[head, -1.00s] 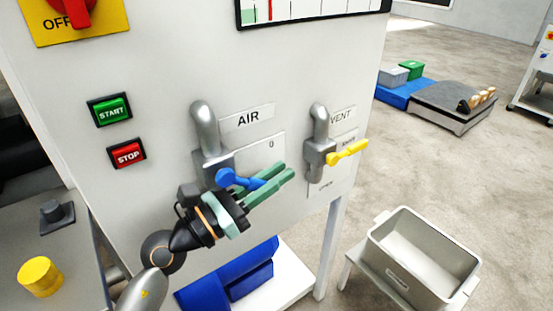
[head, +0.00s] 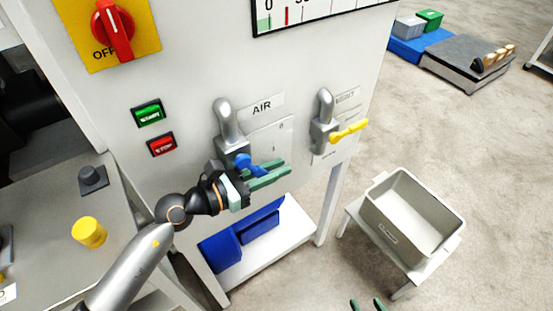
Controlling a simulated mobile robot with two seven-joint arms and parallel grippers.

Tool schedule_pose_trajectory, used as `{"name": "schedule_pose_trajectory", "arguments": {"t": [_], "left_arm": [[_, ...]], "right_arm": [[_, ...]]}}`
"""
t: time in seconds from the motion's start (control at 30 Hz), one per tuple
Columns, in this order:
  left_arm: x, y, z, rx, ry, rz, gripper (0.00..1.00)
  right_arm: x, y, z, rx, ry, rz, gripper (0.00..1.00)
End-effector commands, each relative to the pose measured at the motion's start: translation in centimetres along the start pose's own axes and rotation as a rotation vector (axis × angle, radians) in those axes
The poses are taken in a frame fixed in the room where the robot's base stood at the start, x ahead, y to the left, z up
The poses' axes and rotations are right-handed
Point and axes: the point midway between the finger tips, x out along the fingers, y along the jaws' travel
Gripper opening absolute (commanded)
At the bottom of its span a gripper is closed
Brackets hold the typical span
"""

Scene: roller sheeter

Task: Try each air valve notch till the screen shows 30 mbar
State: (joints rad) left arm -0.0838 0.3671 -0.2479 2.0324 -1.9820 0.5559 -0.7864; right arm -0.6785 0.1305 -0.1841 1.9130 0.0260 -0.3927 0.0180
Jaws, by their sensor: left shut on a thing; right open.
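The air valve is a grey pipe and body (head: 227,122) under the AIR label (head: 262,107), with a blue lever (head: 244,163) pointing right and slightly down. My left gripper (head: 272,174) is shut on the blue lever; its green fingers partly hide it. The notch plate (head: 272,138) behind shows a small mark near its top right; other notches are hidden or unreadable. The screen (head: 320,12) is cut off by the top edge; a 0, a green patch at left and a red bar show, but no clear reading. My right gripper (head: 366,304) is open and empty at the bottom edge.
The vent valve (head: 322,130) with a yellow lever (head: 349,131) stands close to the right. START (head: 149,113) and STOP (head: 162,144) buttons and a red rotary switch (head: 112,28) are at left. A grey bin (head: 412,215) stands on a stand below right.

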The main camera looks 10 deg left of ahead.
Motion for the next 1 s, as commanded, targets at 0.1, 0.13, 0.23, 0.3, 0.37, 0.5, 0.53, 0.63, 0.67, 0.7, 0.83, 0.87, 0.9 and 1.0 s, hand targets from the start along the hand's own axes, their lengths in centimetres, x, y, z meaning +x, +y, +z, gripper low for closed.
{"name": "schedule_pose_trajectory", "arguments": {"t": [0.1,0.13,0.23,0.3,0.37,0.5,0.53,0.63,0.67,0.7,0.83,0.87,0.9,1.0], "left_arm": [[-0.03,-0.01,-0.08,0.000,0.005,0.000,0.00],[-0.03,-0.01,-0.09,0.000,0.005,0.000,0.00],[-0.02,-0.01,-0.11,0.000,0.005,0.000,0.00],[-0.02,-0.01,-0.11,0.000,0.005,0.000,0.00],[-0.02,-0.01,-0.11,0.000,0.005,0.000,0.00],[-0.02,-0.01,-0.09,0.000,0.004,0.000,0.30],[-0.02,-0.01,-0.09,0.000,0.004,0.000,0.33],[-0.02,0.00,-0.08,0.000,0.004,0.000,0.44],[-0.02,0.00,-0.07,0.000,0.004,0.000,0.47],[-0.02,0.00,-0.07,0.000,0.004,0.000,0.47],[-0.02,0.00,-0.05,0.000,0.003,0.000,0.47],[-0.02,0.00,-0.04,0.000,0.003,0.000,0.47],[-0.06,0.00,-0.06,0.000,0.003,0.000,0.47],[-0.58,0.02,-0.18,0.001,0.005,0.001,0.47]], "right_arm": [[-0.09,-0.01,-0.09,0.000,0.000,0.000,0.59],[-0.09,-0.01,-0.09,0.000,0.000,0.000,0.59],[-0.07,-0.02,-0.07,0.000,0.000,0.000,0.59],[-0.07,-0.02,-0.07,0.000,0.000,0.000,0.59],[-0.07,-0.02,-0.07,0.000,0.000,0.000,0.59],[-0.07,-0.02,-0.07,0.000,-0.001,0.000,0.59],[-0.07,-0.02,-0.07,0.000,-0.001,0.000,0.59],[-0.08,-0.02,-0.07,0.000,-0.001,0.000,0.59],[-0.08,-0.02,-0.07,0.000,-0.001,0.000,0.59],[-0.08,-0.02,-0.07,0.000,-0.001,-0.001,0.59],[-0.08,-0.02,-0.07,0.000,-0.001,0.000,0.59],[-0.08,-0.02,-0.07,0.000,-0.001,0.000,0.59],[-0.08,-0.01,-0.06,0.000,-0.001,0.000,0.59],[0.00,0.00,0.02,0.000,-0.001,0.000,0.59]]}}
